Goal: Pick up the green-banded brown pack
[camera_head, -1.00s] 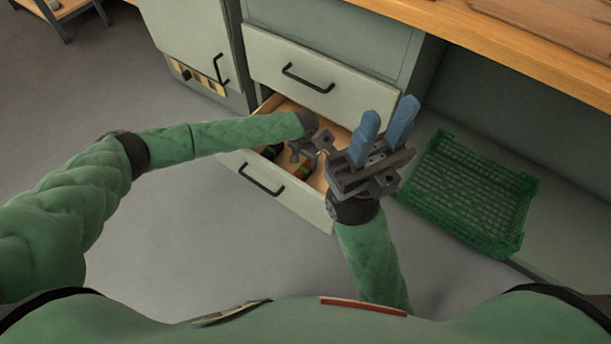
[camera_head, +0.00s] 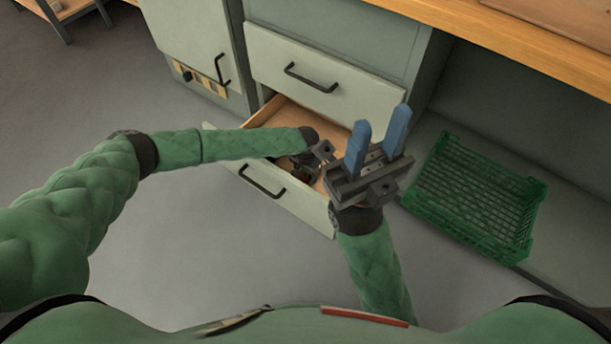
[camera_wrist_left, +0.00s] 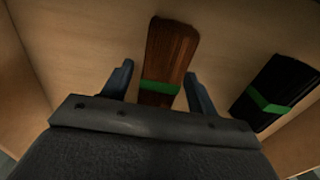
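The green-banded brown pack (camera_wrist_left: 169,55) lies in the open drawer (camera_head: 268,116). In the left wrist view its near end, with the green band, lies between the two spread fingers of my left gripper (camera_wrist_left: 158,85). I cannot tell whether the fingers touch it. In the head view my left gripper (camera_head: 318,158) is down in the drawer, and my arm hides most of what lies there. A green-banded black pack (camera_wrist_left: 275,88) lies to the right of the brown one. My right gripper (camera_head: 377,147) is open and empty, its blue fingers pointing up.
A green crate (camera_head: 475,200) stands to the right under the wooden worktop (camera_head: 520,45). A closed drawer (camera_head: 320,80) with a black handle is above the open one. The floor at the left is clear.

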